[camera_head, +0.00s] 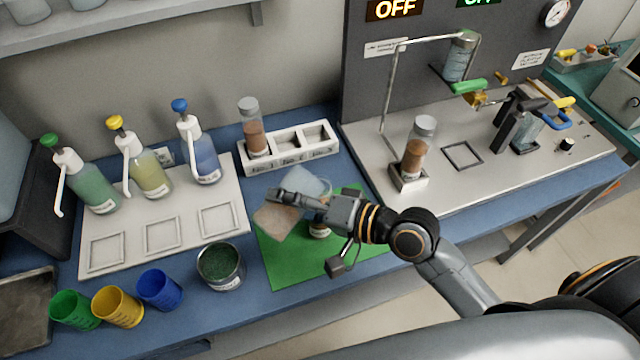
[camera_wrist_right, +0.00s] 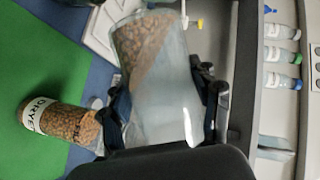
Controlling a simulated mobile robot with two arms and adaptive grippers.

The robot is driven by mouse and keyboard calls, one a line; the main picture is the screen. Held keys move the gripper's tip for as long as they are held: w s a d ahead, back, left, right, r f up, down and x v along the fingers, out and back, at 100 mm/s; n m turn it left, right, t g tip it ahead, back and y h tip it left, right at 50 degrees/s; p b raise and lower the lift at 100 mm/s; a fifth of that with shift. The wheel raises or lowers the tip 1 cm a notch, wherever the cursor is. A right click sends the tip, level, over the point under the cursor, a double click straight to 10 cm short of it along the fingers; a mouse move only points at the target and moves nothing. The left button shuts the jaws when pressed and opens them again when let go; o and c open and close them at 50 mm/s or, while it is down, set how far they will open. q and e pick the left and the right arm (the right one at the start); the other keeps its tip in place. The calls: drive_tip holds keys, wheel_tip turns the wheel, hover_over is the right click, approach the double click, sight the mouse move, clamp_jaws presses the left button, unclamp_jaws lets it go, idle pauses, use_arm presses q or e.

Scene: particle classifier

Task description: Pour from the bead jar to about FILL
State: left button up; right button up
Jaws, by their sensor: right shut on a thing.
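My right gripper (camera_head: 287,198) is shut on a clear bead jar (camera_head: 306,182) above the green mat. The jar is tilted, with brown beads (camera_head: 275,219) gathered toward its lower left end. In the right wrist view the jar (camera_wrist_right: 168,105) sits between the two fingers, with the beads (camera_wrist_right: 146,42) at its far end. A smaller jar (camera_wrist_right: 62,122) of brown beads, its label partly reading "DRYE", stands on the green mat; it shows partly under my gripper in the head view (camera_head: 319,231). I cannot make out a FILL mark. My left gripper is not in view.
The green mat (camera_head: 285,268) lies on the blue bench. A white rack (camera_head: 272,165) with a bead bottle is behind; a grey workstation (camera_head: 480,185) is at right.

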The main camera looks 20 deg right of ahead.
drive_tip(key=n+h+p, duration=0.1)
drive_tip(key=p, duration=0.2)
drive_tip(key=f+n+h+p, duration=0.1)
drive_tip(key=n+p, duration=0.1)
drive_tip(key=shift+n+p, duration=0.3)
drive_tip(key=shift+p, duration=0.1)
drive_tip(key=shift+f+n+t+h+p, duration=0.3)
drive_tip(key=shift+h+p, duration=0.05)
drive_tip(key=shift+h, duration=0.05)
drive_tip(key=f, duration=0.1)
drive_tip(key=f+n, duration=0.1)
drive_tip(key=shift+s+a+f+h, duration=0.25)
drive_tip(key=shift+a+f+h, duration=0.05)
drive_tip(key=shift+a+h, duration=0.1)
drive_tip(key=shift+s+a+f+n+h+p, duration=0.15)
drive_tip(key=shift+a+f+n+h+p, duration=0.2)
drive_tip(key=shift+p, duration=0.25)
drive_tip(key=f+n+t+h, duration=0.1)
drive_tip(key=a+f+n+h, duration=0.1)
drive_tip(key=n, duration=0.1)
drive_tip(key=shift+s+a+f+t, duration=0.15)
drive_tip(key=shift+s+a+t, duration=0.1)
drive_tip(key=shift+s+t, duration=0.15)
